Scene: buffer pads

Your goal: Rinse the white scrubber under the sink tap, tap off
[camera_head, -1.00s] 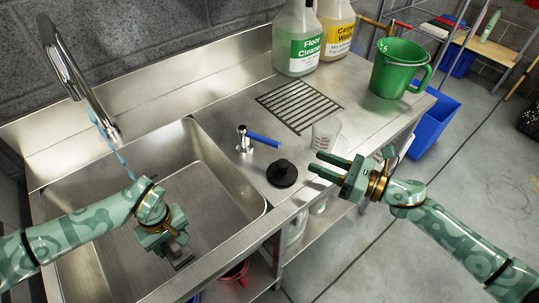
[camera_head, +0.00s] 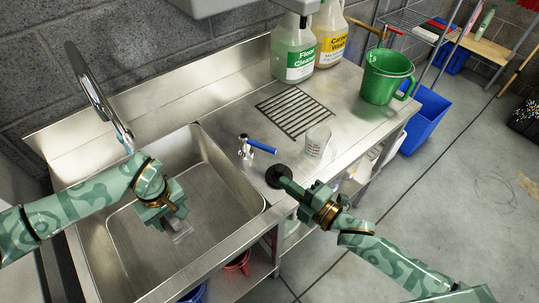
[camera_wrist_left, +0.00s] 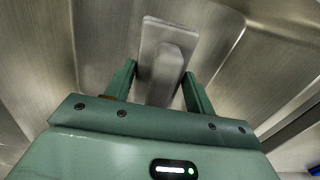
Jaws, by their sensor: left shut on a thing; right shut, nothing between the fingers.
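My left gripper (camera_head: 168,218) is shut on the white scrubber (camera_head: 180,235), which looks greyish and is held over the sink basin (camera_head: 222,205). The left wrist view shows the scrubber (camera_wrist_left: 163,60) between the two fingers (camera_wrist_left: 158,88). The curved sink tap (camera_head: 100,95) rises at the left, and its spout end is close to my left forearm. No water stream shows; the forearm hides the space below the spout. The tap's blue lever (camera_head: 262,147) stands on the counter. My right gripper (camera_head: 284,184) is shut and empty, in front of the lever.
A black round knob (camera_head: 272,175) is beside my right fingertips; I cannot tell if they touch. A clear measuring cup (camera_head: 317,142), a drain grate (camera_head: 293,110), a green jug (camera_head: 386,77) and two cleaner bottles (camera_head: 297,45) stand around the counter (camera_head: 222,115).

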